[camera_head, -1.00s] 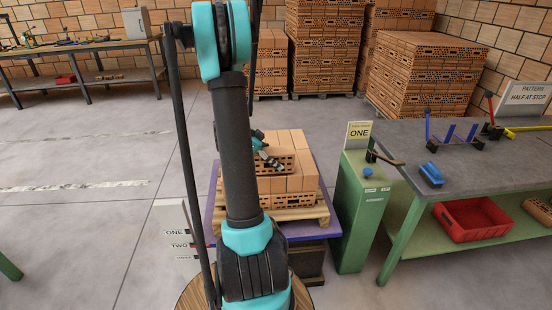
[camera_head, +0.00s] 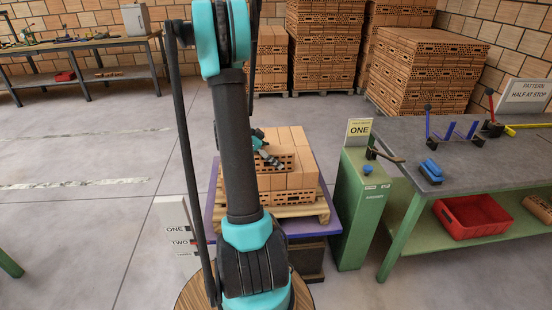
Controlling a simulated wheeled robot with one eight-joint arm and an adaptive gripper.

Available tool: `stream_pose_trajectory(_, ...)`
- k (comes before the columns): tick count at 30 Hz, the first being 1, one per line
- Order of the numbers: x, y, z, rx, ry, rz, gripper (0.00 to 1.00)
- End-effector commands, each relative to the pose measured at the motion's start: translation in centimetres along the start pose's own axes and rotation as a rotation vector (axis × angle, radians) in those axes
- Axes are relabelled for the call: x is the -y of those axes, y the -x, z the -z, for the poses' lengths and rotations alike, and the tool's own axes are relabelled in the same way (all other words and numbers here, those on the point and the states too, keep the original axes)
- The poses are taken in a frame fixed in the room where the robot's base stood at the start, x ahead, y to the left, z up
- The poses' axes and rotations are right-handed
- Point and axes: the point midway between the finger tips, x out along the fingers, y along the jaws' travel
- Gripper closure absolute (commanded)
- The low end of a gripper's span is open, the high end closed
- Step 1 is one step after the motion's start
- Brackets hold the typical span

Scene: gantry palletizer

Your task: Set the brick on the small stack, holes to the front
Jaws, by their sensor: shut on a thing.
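The small stack (camera_head: 300,181) of orange bricks stands on a wooden pallet (camera_head: 310,211) in the middle, partly hidden behind my arm. My gripper (camera_head: 270,160) is at the top left of the stack, small and partly hidden by my arm. It is shut on the brick (camera_head: 284,164), whose row of dark holes faces the camera. The brick is at the stack's upper layer; I cannot tell whether it touches the bricks around it. Plain brick faces show behind and to the right of it. Another holed brick face shows low on the stack.
A green cabinet (camera_head: 358,220) with a "ONE" sign (camera_head: 358,131) stands close to the stack's right. A green workbench (camera_head: 480,150) with a red bin (camera_head: 472,217) below is further right. Tall brick stacks (camera_head: 325,50) stand behind. The floor (camera_head: 90,210) at left is mostly clear.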

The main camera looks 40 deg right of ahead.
Motion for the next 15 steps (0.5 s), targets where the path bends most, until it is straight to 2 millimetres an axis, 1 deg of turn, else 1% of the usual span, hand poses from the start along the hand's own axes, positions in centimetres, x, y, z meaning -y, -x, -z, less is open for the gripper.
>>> stream_pose_trajectory(2,0.01,-0.08,-0.05,-0.001,0.000,0.000,1.00)
stream_pose_trajectory(3,0.01,-0.09,-0.06,-0.001,0.000,0.000,0.42)
stream_pose_trajectory(8,0.01,-0.08,-0.06,-0.001,0.000,0.000,0.22)
stream_pose_trajectory(9,0.02,-0.08,-0.07,-0.001,0.000,0.000,0.21)
stream_pose_trajectory(15,0.02,-0.08,-0.08,0.000,0.000,0.000,0.21)
